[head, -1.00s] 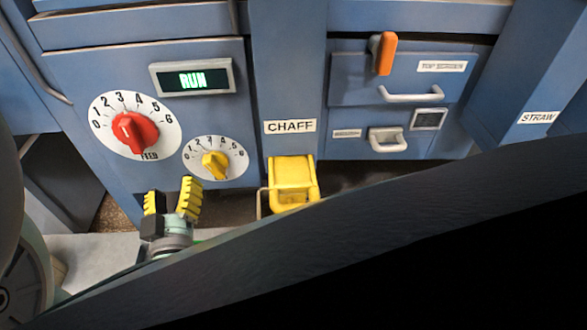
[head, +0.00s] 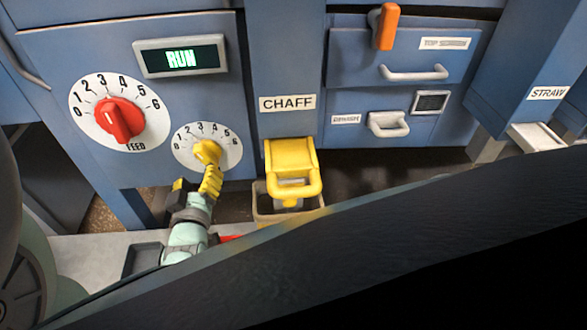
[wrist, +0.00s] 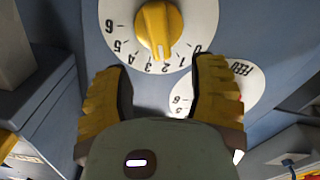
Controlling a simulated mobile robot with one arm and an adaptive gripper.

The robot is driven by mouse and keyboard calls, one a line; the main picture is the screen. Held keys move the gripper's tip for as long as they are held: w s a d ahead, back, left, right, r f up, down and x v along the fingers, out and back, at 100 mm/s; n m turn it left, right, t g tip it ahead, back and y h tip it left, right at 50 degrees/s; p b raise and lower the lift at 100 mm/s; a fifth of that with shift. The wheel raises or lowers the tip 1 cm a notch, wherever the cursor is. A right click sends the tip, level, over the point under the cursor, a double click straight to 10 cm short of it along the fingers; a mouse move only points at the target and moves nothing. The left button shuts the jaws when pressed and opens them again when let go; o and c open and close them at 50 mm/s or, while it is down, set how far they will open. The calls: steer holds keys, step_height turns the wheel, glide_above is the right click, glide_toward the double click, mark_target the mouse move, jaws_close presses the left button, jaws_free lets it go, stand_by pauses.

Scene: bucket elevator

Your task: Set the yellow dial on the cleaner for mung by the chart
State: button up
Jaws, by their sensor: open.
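The yellow dial (head: 207,152) sits on a white round scale marked 0 to 6, on the blue cleaner panel below right of the red dial. In the wrist view the yellow dial (wrist: 158,30) appears upside down, its white mark pointing between 2 and 3, nearer 2. My gripper (head: 196,180) is just below the yellow dial in the head view. In the wrist view my gripper (wrist: 160,75) is open and empty, its yellow ribbed fingers apart at either side of the scale's lower edge. No chart is in view.
The red FEED dial (head: 120,120) is close by at upper left. A lit RUN display (head: 181,57) is above. The yellow CHAFF flap (head: 290,155) hangs over a bin (head: 262,205) at right. An orange lever (head: 386,27) and drawers are farther right.

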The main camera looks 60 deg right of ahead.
mark_target(202, 158)
steer(key=shift+x, duration=3.95)
jaws_close()
